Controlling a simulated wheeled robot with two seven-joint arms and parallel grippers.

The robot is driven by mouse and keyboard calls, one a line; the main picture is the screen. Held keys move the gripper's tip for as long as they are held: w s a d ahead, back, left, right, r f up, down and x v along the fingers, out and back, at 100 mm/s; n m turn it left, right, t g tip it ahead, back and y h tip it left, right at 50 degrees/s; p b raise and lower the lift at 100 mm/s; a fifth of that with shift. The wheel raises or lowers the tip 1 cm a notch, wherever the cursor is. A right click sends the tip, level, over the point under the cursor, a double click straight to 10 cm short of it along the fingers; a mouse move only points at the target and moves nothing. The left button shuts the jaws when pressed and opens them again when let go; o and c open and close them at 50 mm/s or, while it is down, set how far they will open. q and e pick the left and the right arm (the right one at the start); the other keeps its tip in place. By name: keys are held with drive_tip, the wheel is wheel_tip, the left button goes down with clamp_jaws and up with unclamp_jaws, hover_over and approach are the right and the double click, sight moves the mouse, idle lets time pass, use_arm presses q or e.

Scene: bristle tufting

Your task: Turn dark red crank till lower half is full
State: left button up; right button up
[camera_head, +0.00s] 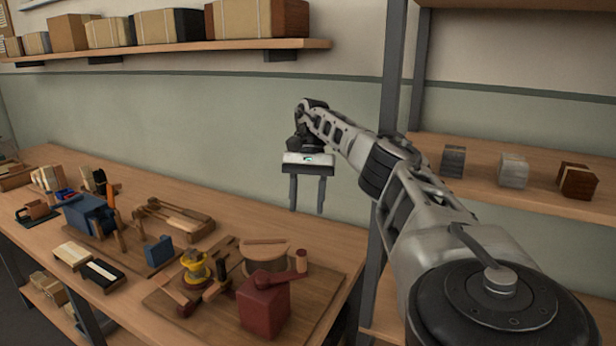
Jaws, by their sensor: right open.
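The dark red crank (277,279) sits on top of a dark red box (264,310) on a wooden board near the table's front right. Its arm points right and ends in an upright brownish knob (301,261). Just behind the box is a round light-wood piece (266,249) with a dark bar across its top; how full its halves are is too small to tell. My right gripper (307,207) hangs fingers-down, open and empty, behind and above the crank, apart from it near the table's back edge. My left gripper is not in view.
A yellow spool (195,265) and wooden levers stand left of the crank on the same board (163,301). A blue box (88,216) and other tools fill the table's left. A shelf post (419,75) rises at right, beside a shelf with several blocks (513,170).

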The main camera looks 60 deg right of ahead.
drive_tip(key=shift+v, duration=1.55)
drive_tip(key=shift+f, duration=0.15)
